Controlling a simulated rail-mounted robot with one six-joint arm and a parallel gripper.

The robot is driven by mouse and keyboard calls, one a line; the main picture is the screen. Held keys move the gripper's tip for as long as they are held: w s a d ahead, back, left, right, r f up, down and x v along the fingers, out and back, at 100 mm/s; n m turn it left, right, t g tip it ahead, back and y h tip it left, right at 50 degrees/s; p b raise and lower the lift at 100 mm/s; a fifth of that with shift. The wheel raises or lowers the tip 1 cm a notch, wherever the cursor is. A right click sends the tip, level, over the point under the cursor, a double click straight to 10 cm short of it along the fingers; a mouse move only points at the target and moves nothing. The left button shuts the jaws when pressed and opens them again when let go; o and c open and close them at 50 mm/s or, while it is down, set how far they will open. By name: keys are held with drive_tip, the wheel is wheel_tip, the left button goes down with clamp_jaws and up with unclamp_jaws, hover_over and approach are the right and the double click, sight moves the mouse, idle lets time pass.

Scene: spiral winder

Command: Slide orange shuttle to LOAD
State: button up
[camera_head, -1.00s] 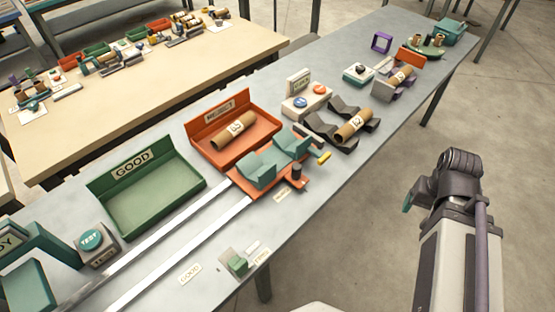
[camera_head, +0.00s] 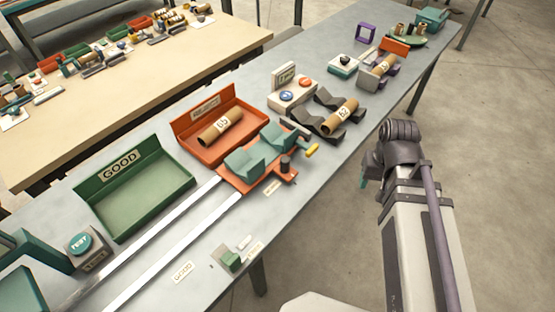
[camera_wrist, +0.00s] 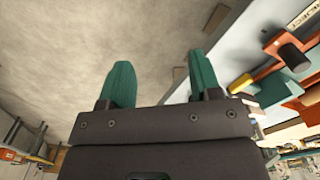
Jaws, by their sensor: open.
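The orange shuttle (camera_head: 234,178) with two teal cradles (camera_head: 244,164) sits at the right end of two pale rails (camera_head: 170,231). A dark knob (camera_head: 285,163) stands on its front tab, and a yellow-tipped lever (camera_head: 311,150) is at its right end. The cradles look empty. The shuttle also shows at the right of the wrist view, with its dark knob (camera_wrist: 293,56). My gripper (camera_wrist: 163,80) is open and empty, its two teal fingers apart over the floor. In the head view it (camera_head: 365,180) is mostly hidden behind my arm, off the table's front edge. I cannot make out a LOAD label.
Behind the rails are a green GOOD tray (camera_head: 136,197) and an orange REJECT tray (camera_head: 180,128) holding a cardboard tube (camera_head: 221,126). A dark rack (camera_head: 318,121) with a tube (camera_head: 340,117) stands right of the shuttle. A TEST button (camera_head: 80,243) is at left.

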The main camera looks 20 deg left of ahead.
sight(285, 159)
drive_tip(key=w+a+n, duration=0.1)
drive_tip(key=a+n, duration=0.1)
drive_tip(key=a, duration=0.7)
drive_tip(key=w+a+n, duration=0.2)
drive_tip(key=a, duration=0.7)
drive_tip(key=w+a+n, duration=0.2)
drive_tip(key=a+n, duration=0.1)
drive_tip(key=a, duration=0.6)
drive_tip(key=shift+w+d+n, duration=0.1)
drive_tip(key=shift+d+n, duration=0.05)
drive_tip(key=shift+n, duration=0.15)
drive_tip(key=shift+d+f, duration=0.1)
drive_tip(key=shift+d, duration=0.1)
wheel_tip(285, 159, down, 11)
drive_tip(key=b, duration=1.1)
drive_tip(key=shift+r, duration=0.2)
clamp_jaws()
